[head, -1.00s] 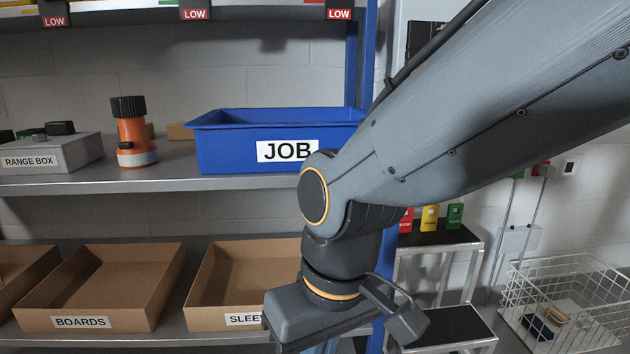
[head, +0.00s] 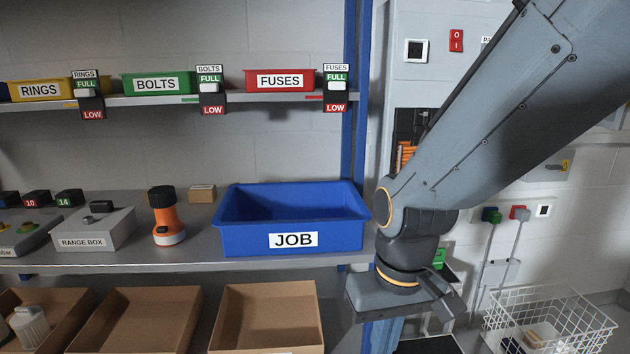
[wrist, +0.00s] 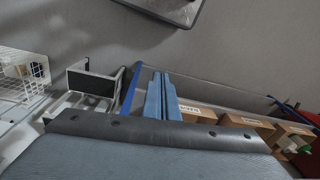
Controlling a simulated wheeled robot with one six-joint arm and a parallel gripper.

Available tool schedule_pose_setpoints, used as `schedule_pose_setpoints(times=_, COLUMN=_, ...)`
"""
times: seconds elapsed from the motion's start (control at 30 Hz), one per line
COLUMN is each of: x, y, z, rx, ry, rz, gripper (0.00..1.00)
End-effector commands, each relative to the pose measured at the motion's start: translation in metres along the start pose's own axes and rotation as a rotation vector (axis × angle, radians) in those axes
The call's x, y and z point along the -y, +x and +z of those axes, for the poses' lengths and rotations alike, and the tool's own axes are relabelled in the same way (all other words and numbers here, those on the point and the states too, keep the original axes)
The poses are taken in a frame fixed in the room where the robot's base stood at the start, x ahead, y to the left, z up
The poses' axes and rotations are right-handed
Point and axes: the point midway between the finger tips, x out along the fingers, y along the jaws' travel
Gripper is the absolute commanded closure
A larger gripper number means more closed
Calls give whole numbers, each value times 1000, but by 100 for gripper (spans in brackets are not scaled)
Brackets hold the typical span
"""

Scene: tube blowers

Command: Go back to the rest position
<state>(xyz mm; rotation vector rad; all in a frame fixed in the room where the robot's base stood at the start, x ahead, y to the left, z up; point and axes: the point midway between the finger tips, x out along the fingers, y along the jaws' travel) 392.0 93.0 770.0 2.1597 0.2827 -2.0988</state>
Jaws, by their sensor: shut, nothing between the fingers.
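My gripper shows in the wrist view as two blue-grey fingers (wrist: 162,97) side by side, shut with nothing between them. In the head view my arm comes down from the upper right, and the top of my gripper's fingers (head: 382,336) shows at the bottom edge, below the wrist. The fingertips are out of that view. The gripper hangs in front of the shelf's right end, to the right of the blue JOB bin (head: 292,240). I cannot see inside that bin fully; the visible part looks empty.
The middle shelf also holds an orange flashlight (head: 165,216) and a RANGE BOX (head: 93,229). Cardboard boxes (head: 267,318) stand below, and RINGS, BOLTS and FUSES (head: 280,81) bins above. A white wire basket (head: 552,322) stands at the lower right. A blue post (head: 355,110) rises behind the arm.

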Motion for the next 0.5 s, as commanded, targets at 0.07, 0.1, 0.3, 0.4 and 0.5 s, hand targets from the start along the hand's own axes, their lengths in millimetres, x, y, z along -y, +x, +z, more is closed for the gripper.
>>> schedule_pose_setpoints(times=0.07, x=-10, y=-24, z=5, rx=4, ry=33, rz=7, gripper=100)
schedule_pose_setpoints(times=0.1, x=-15, y=-32, z=7, rx=5, ry=47, rz=11, gripper=100)
schedule_pose_setpoints(times=0.3, x=-41, y=-70, z=18, rx=14, ry=120, rz=26, gripper=100)
schedule_pose_setpoints(times=0.4, x=-53, y=-88, z=24, rx=19, ry=154, rz=33, gripper=100)
schedule_pose_setpoints(times=0.5, x=-64, y=-102, z=30, rx=23, ry=184, rz=38, gripper=100)
